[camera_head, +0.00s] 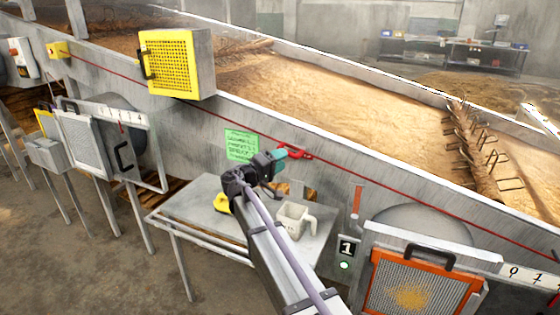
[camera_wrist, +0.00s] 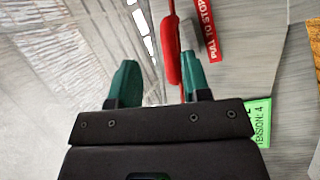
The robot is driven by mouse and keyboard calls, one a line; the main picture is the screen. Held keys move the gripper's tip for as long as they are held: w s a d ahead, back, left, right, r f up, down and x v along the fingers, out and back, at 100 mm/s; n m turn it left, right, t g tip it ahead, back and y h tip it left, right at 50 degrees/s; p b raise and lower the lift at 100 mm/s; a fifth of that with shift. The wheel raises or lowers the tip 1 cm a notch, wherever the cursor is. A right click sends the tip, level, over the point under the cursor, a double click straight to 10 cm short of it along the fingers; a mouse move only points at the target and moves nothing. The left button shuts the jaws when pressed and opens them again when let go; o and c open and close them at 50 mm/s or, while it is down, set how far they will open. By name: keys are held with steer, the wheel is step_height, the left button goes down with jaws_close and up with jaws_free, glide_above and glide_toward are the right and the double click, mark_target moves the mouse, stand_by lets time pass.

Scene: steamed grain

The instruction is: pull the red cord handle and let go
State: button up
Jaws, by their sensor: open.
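The red cord handle (camera_head: 295,152) sits on the red cord along the metal trough wall, just beyond my gripper (camera_head: 277,156) in the head view. In the wrist view the red handle (camera_wrist: 172,52) runs lengthwise close to the right green finger, its lower end near that fingertip. My gripper (camera_wrist: 160,82) is open, with a wide gap between its two green fingers. The handle is not clamped; I cannot tell whether it touches the right finger. A red "PULL TO STOP" tag (camera_wrist: 207,30) is to the right of the handle.
Below my arm is a metal table (camera_head: 190,210) with a white mug (camera_head: 294,219) and a yellow object (camera_head: 222,203). A green note (camera_head: 240,145) is on the wall. A yellow grille box (camera_head: 172,65) is at the left, an orange-framed screen (camera_head: 415,285) at the lower right.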

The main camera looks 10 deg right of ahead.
steer(key=v, duration=1)
steer(key=shift+s+a+b, duration=0.15)
steer(key=shift+a+b, duration=0.15)
steer(key=shift+b, duration=0.15)
steer(key=shift+f, duration=0.1)
steer(key=s+d+f+m+g+y, duration=0.2)
steer(key=s+d+f+g+y, duration=0.35)
steer(key=s+d+f, duration=0.65)
steer(key=s+d+f+m+g+y, duration=0.1)
steer(key=s+f+g+y, duration=0.15)
steer(key=s+y, duration=0.4)
steer(key=s+d+f+g+y, duration=0.1)
steer(key=s+f+g+y, duration=0.2)
steer(key=s, duration=0.7)
step_height(320, 180, up, 27)
steer(key=a+t+y+p, duration=0.1)
steer(key=p, duration=2.7)
steer(key=shift+s+a, duration=0.3)
steer(key=shift+s, duration=0.1)
